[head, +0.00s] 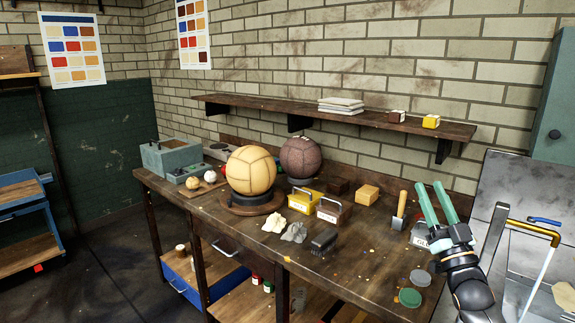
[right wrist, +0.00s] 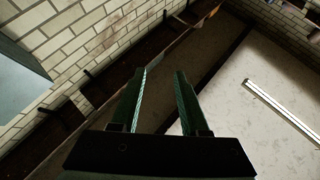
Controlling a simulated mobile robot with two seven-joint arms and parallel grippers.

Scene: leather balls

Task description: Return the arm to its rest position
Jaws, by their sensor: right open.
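My right gripper (head: 436,204) is raised above the right end of the workbench in the head view, its two green fingers pointing up and apart. The fingers also show in the right wrist view (right wrist: 160,95), open with nothing between them. My right forearm comes in from the lower right. My left gripper is not in the head view.
The workbench (head: 345,262) holds a tan ball (head: 251,169) on a dark stand, a dark brown ball (head: 305,158), a yellow box (head: 304,201), a brush (head: 324,241) and a green lid (head: 410,298). A shelf (head: 345,116) runs along the wall behind. A grey panel (head: 520,185) stands at right.

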